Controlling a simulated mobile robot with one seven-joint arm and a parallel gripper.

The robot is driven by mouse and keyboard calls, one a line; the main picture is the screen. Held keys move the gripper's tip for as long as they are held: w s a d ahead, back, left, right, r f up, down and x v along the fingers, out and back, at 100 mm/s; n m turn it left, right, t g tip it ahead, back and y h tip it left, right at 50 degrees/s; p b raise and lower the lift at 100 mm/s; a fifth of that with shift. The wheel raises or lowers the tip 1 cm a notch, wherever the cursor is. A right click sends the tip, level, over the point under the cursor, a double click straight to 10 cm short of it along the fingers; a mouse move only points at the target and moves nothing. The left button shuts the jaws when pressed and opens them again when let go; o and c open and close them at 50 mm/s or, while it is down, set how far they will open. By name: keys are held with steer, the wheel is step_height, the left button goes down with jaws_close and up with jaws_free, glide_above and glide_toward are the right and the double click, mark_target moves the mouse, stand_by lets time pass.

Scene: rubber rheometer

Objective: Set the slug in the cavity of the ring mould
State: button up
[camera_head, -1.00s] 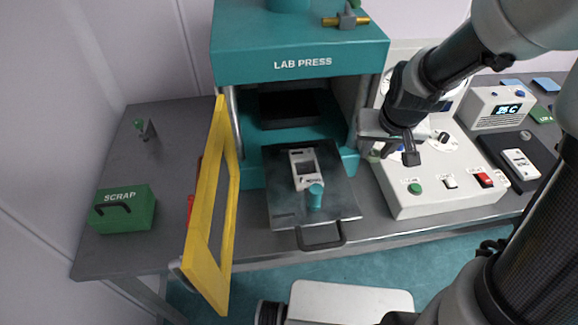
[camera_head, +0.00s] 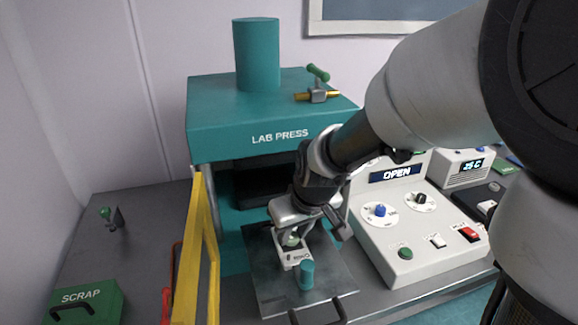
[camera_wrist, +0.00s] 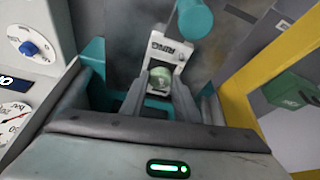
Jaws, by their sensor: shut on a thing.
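The slug, a small pale green rounded piece, shows between my fingertips in the head view (camera_head: 291,240) and in the wrist view (camera_wrist: 160,78). My gripper (camera_wrist: 160,88) is shut on it, pointing down over the mould. The white ring mould (camera_head: 302,263), marked RING in the wrist view (camera_wrist: 172,47), lies on the grey pulled-out press plate (camera_head: 335,275). The slug appears over or in the mould's opening; my fingers hide part of it, and I cannot tell if it touches the bottom.
A teal peg (camera_head: 307,273) stands at the mould's near end. The teal lab press (camera_head: 240,110) rises behind. Its yellow guard (camera_head: 190,255) stands open on the left. A white control box (camera_head: 405,235) is close on the right. The green scrap box (camera_head: 88,305) is far left.

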mark_target(294, 246)
steer(key=shift+f, duration=0.55)
steer(key=shift+s+f, duration=0.15)
steer(key=shift+s+d+f+b, duration=0.1)
steer(key=shift+s+f+b, duration=0.15)
steer(key=shift+f+b, duration=0.5)
steer(key=o, duration=1)
steer(key=p+v, duration=0.1)
steer(key=v, duration=0.3)
steer(key=w+v, duration=0.1)
steer(key=v, duration=0.3)
steer(key=p+v, duration=0.1)
steer(key=v, duration=0.4)
steer(key=shift+w+a+r+p, duration=0.15)
steer(key=shift+a+r+p, duration=0.1)
steer(key=shift+p, duration=0.1)
steer(key=s+d+r+m, duration=0.1)
steer(key=s+d, duration=0.2)
steer(key=s, duration=0.1)
steer(key=s+d+r+m+t+h, duration=0.1)
steer(key=s+d+r+m, duration=0.1)
steer(key=s+d, duration=0.2)
steer(key=s+d+r+m+h, duration=0.1)
steer(key=s+d+m, duration=0.1)
steer(key=s+d, duration=0.1)
steer(key=shift+s+d+r, duration=0.25)
steer(key=shift+s, duration=0.4)
